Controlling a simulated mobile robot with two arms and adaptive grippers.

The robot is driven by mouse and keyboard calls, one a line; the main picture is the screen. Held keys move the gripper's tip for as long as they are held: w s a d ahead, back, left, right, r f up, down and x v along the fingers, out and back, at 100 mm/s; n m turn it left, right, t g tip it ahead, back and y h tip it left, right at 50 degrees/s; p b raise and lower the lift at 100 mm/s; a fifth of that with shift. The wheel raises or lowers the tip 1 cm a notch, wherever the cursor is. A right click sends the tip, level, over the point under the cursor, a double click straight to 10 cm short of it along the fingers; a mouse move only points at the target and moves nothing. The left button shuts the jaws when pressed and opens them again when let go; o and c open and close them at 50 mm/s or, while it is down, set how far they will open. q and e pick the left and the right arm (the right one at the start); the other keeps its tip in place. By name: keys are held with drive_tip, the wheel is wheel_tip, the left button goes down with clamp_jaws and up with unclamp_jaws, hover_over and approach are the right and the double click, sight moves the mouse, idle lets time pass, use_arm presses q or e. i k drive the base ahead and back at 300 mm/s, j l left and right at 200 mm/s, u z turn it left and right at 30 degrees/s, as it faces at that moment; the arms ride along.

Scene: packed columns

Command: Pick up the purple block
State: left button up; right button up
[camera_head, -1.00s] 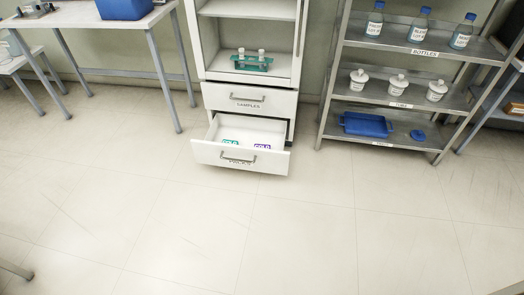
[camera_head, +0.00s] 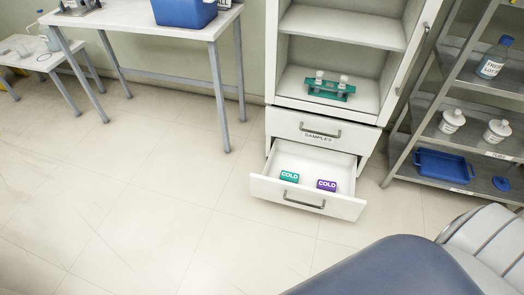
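The purple block (camera_head: 326,185) carries a white "COLD" label. It lies in the open bottom drawer (camera_head: 287,199) of the white cabinet, on the right side. A teal block (camera_head: 289,177) with the same label lies to its left in that drawer, apart from it. Neither of my grippers is in view.
A closed drawer marked "SAMPLES" (camera_head: 322,132) is above the open one. A teal rack (camera_head: 330,87) stands on the cabinet shelf. A metal shelf unit (camera_head: 424,131) stands at right, with a blue tray (camera_head: 444,166). A table (camera_head: 140,28) is at left. The floor at left is clear.

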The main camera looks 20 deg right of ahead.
sight(330, 186)
drive_tip(key=i+u, duration=0.35)
drive_tip(key=i, duration=1.2)
